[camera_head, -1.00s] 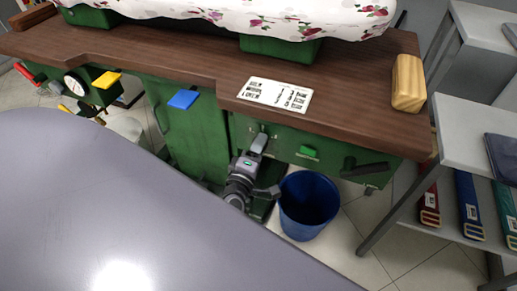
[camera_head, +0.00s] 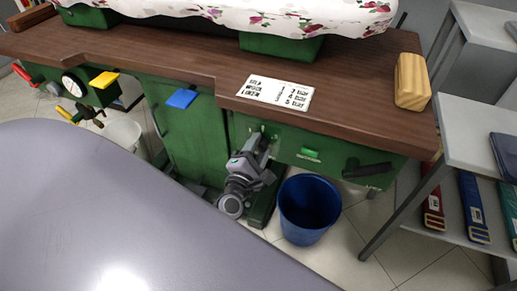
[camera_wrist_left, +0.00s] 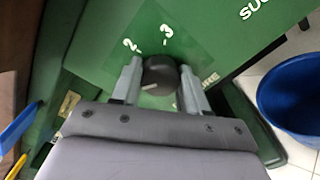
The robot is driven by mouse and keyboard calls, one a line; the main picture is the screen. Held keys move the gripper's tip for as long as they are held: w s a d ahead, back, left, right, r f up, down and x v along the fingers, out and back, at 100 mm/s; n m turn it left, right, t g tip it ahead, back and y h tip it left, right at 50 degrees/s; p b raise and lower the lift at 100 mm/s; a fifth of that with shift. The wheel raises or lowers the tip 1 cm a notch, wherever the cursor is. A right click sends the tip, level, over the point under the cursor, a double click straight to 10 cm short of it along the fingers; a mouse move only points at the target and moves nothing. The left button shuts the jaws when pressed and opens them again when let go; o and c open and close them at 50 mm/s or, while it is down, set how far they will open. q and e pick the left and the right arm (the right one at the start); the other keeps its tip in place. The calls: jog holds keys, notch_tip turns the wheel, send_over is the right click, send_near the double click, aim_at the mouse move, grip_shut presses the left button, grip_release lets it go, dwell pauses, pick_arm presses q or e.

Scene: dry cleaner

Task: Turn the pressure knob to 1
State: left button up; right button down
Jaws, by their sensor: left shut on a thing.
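The pressure knob (camera_wrist_left: 162,76) is a dark round knob on a green panel in the left wrist view, with a short pale mark on its lower left side. White numbers 2 and 3 show on the panel above it; other markings are partly hidden by the fingers. My left gripper (camera_wrist_left: 160,68) is shut on the knob, one finger on each side. In the head view my left gripper (camera_head: 263,138) is at the green front panel under the brown worktop, and the knob is hidden there.
A blue bin (camera_head: 308,208) stands right of my left arm. A green button (camera_head: 311,154) and a dark handle (camera_head: 367,169) are right of the gripper. The brown worktop (camera_head: 345,95) overhangs the panel. A grey shelf (camera_head: 470,135) stands at the right.

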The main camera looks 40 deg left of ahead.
dwell(0.5)
pick_arm(q)
jog(key=o, duration=1.1)
jog(key=shift+c, duration=0.2)
jog(key=shift+s, duration=0.1)
jog(key=v, duration=0.7)
